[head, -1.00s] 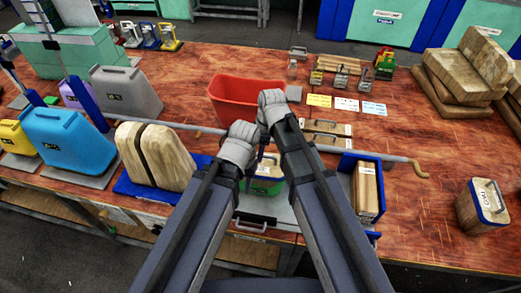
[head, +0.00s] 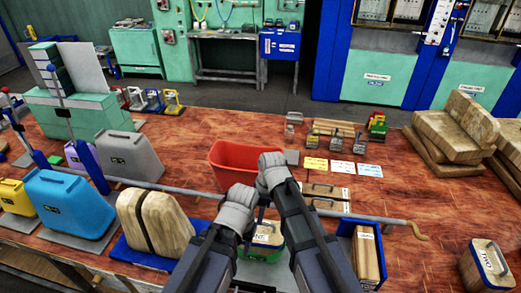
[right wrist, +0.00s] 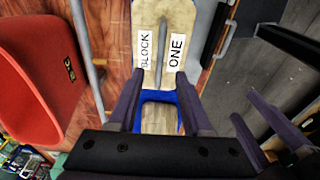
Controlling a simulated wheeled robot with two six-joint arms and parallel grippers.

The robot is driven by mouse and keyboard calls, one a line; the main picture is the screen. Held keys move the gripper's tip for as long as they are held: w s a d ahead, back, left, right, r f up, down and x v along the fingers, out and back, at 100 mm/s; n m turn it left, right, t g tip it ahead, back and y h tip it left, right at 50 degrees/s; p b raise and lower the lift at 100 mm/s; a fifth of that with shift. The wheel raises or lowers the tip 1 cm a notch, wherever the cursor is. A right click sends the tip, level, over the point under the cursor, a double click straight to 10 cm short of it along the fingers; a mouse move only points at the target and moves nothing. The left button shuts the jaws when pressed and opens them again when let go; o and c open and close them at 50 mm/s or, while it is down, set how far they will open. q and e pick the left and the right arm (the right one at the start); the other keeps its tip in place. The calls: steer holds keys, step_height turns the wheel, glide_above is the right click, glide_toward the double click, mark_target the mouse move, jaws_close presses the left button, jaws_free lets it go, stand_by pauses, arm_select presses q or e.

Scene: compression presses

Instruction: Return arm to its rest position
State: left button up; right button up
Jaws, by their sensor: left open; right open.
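In the head view my two arms reach in from the bottom and end close together near the front of the red table.
A red bin (head: 233,155) stands just beyond my grippers. A long grey rod (head: 395,222) crosses the table. A blue holder with a wooden block (head: 368,258) is at right, blocks with cases at left (head: 70,205). Coloured cards (head: 342,166) lie behind.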

steer(key=shift+d, duration=0.1)
steer(key=s+d+m+h, duration=0.1)
steer(key=s+d+m, duration=0.2)
steer(key=d+m, duration=0.5)
steer(key=s+d+m, duration=0.4)
steer(key=d+m, duration=0.3)
steer(key=d, duration=0.1)
steer(key=s+a+f+n+h+b, duration=0.1)
steer(key=s+a+f+n+b, duration=0.1)
steer(key=s+a+f+b, duration=0.3)
steer(key=a+f+b, duration=0.3)
steer(key=a, duration=0.3)
steer(key=shift+s+f+n+h+b, duration=0.3)
steer(key=shift+s+f+n+b, duration=0.05)
steer(key=shift+s+f+n, duration=0.05)
